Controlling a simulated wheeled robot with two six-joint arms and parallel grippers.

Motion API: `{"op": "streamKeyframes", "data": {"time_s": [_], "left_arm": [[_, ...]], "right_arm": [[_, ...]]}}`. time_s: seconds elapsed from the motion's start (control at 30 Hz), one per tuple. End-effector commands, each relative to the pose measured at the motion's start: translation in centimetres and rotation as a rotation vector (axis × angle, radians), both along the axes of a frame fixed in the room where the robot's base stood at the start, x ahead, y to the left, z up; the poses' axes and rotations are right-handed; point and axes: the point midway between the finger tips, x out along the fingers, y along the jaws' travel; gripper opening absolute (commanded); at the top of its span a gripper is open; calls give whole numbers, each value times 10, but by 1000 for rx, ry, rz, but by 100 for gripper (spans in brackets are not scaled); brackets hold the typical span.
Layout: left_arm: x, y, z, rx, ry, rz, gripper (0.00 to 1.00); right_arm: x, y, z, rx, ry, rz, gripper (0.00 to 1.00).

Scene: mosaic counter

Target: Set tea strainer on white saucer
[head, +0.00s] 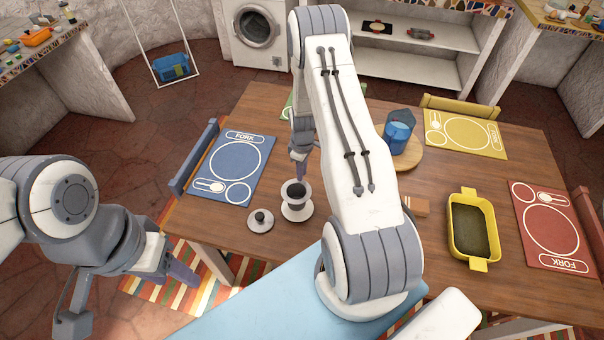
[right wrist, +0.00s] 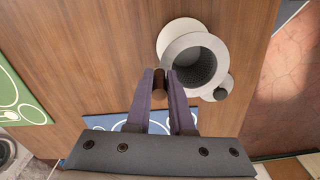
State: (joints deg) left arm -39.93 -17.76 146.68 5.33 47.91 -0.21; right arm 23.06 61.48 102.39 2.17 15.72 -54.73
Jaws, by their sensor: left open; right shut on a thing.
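The tea strainer (head: 296,191) has a pale rim and a dark mesh bowl. My right gripper (head: 299,170) is shut on its brown handle, which shows between the fingers in the right wrist view (right wrist: 160,84). The strainer's bowl (right wrist: 196,66) sits beyond the fingertips. The white saucer (head: 297,213) shows below the strainer in the head view, and partly behind its rim in the right wrist view (right wrist: 184,27). I cannot tell whether they touch. My left gripper (head: 182,271) is open and empty, off the table's left front side.
A pale round piece with a dark knob (head: 260,220) lies close left of the saucer. A blue placemat (head: 228,168) lies farther left.

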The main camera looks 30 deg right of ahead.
Motion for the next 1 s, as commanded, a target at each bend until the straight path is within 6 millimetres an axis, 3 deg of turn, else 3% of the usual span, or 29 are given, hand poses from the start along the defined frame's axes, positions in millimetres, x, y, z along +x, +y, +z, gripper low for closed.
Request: {"op": "streamKeyframes", "data": {"time_s": [0.2,0.6,0.63,0.7,1.0], "left_arm": [[0,0,14,0,0,-2,53],[0,0,8,0,0,-2,53],[0,0,9,0,0,-2,53],[0,0,10,0,0,-2,53],[0,0,11,0,0,-2,53]], "right_arm": [[-1,0,-23,1,2,-2,0],[-1,-1,-30,1,0,-1,0],[-1,-1,-29,1,0,-1,28],[-1,-1,-28,0,1,-1,50],[-1,-1,-27,0,1,-1,50]]}}
